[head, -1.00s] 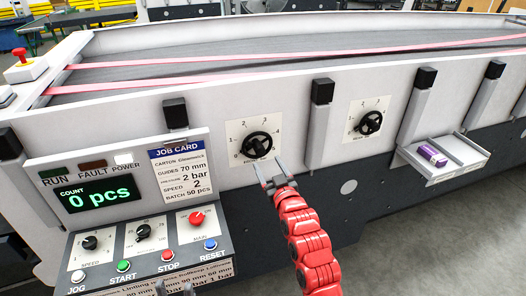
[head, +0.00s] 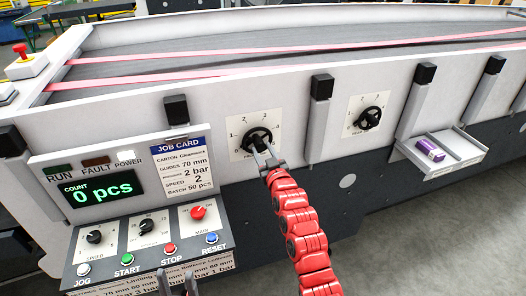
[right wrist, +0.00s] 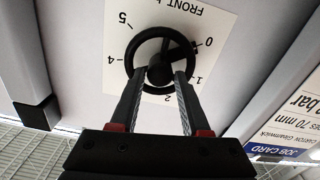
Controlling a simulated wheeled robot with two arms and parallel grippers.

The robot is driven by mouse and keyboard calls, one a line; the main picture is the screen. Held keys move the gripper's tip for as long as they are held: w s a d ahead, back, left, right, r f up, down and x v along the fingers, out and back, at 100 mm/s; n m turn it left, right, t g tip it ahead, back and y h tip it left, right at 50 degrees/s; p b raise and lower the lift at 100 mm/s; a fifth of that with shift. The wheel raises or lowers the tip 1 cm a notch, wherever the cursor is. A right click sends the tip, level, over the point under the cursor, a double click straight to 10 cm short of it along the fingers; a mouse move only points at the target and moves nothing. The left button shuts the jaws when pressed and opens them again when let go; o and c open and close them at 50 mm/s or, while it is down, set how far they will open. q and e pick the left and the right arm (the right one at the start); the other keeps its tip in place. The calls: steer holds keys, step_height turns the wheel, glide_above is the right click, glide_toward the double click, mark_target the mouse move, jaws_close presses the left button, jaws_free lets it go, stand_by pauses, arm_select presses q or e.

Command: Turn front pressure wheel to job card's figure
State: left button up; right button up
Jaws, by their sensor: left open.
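The front pressure wheel (head: 258,138) is a black handwheel on a white numbered dial plate (head: 235,128) on the machine's side. In the right wrist view, its hub (right wrist: 160,75) lies between my right gripper's fingertips (right wrist: 160,80); a dark spoke or pointer runs towards the 0. The fingers stand apart, and contact is unclear. The right gripper (head: 264,155) covers the wheel's lower edge in the head view. The job card (head: 183,172) reads pressure 2 bar. My left gripper (head: 177,285) is open and empty at the bottom edge, below the control panel.
A similar rear wheel (head: 369,118) is on the right, past a grey bracket (head: 318,120). The control panel (head: 145,240) with knobs and buttons juts out at lower left. A shelf (head: 445,160) holds a purple box (head: 430,149). The display (head: 95,190) reads 0 pcs.

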jaws_close()
